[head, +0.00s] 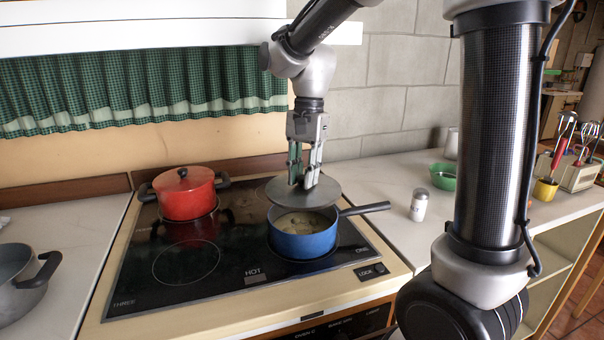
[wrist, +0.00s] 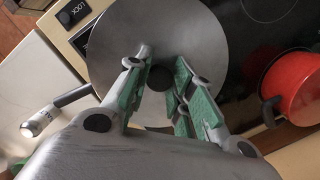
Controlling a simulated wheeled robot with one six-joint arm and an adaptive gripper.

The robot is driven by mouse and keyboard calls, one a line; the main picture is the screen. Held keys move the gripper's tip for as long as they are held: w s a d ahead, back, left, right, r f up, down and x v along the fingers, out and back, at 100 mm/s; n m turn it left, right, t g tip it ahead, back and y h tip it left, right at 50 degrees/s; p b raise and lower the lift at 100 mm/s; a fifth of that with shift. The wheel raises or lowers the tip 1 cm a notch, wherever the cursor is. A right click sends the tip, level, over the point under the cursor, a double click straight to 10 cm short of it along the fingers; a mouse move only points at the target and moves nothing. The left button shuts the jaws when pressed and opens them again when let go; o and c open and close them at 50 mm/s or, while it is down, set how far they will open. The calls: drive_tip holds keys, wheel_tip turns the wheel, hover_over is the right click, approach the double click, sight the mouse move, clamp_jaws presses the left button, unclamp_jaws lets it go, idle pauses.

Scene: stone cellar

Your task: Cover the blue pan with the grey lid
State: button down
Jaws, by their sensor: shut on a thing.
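The blue pan (head: 303,243) stands on the right front part of the black hob, its handle pointing right. Pale food shows inside it. The grey lid (head: 330,193) is a flat round disc held over the pan, level or nearly so, and set a little toward the back. The pan's front opening is still uncovered. My gripper (head: 307,180) points down and is shut on the lid's dark knob (wrist: 161,77). In the wrist view the lid (wrist: 125,35) hides most of the pan; the handle (wrist: 72,96) shows at the left.
A red lidded pot (head: 185,195) stands at the hob's back left. A grey pot (head: 20,280) is on the left counter. A white shaker (head: 419,206) stands near the pan's handle, with a green bowl (head: 443,178) behind. The hob's front left is clear.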

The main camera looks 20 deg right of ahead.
drive_tip(key=shift+a+f, duration=0.1)
drive_tip(key=shift+f, duration=2.95)
drive_tip(key=c, duration=1.2)
unclamp_jaws()
drive_tip(key=shift+o, duration=0.2)
drive_tip(key=shift+r, duration=0.1)
drive_tip(key=r, duration=0.5)
drive_tip(key=d+r, duration=0.1)
drive_tip(key=r, duration=0.1)
drive_tip(key=shift+w+r, duration=0.15)
drive_tip(key=shift+w, duration=0.2)
